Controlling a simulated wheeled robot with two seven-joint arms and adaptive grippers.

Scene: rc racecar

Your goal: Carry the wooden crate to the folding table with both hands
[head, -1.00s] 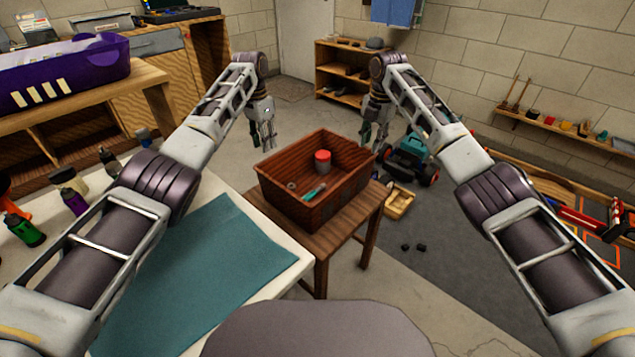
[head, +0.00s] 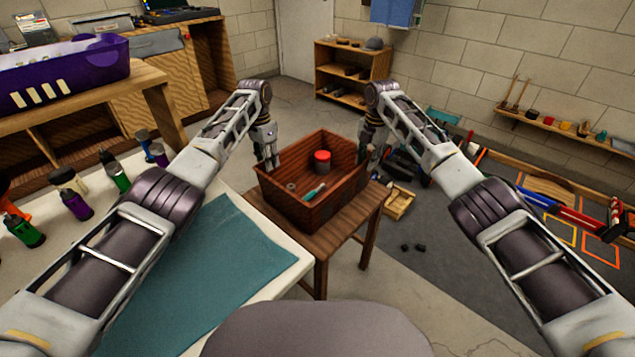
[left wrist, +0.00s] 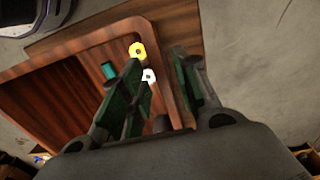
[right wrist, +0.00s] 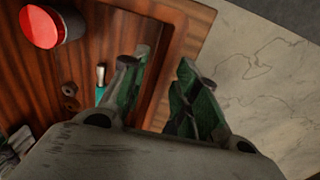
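The brown wooden crate (head: 335,208) sits upright on a small wooden stand (head: 345,230) in the head view. Inside it are a red-topped can (head: 322,160), a teal-handled tool (head: 314,193) and a small ring (head: 291,187). My left gripper (head: 271,163) is at the crate's left wall. In the left wrist view its open fingers (left wrist: 158,92) stand on both sides of the wall, apart from each other. My right gripper (head: 368,158) is at the right wall. In the right wrist view its fingers (right wrist: 163,90) are open around that wall. I cannot tell which table is the folding one.
A white-topped table (head: 292,270) with a teal mat (head: 215,265) is close on the left, with several bottles (head: 75,202) on it. A purple bin (head: 70,70) stands on a bench behind. A small open wooden box (head: 398,203) and dark pieces (head: 413,247) lie on the floor at right.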

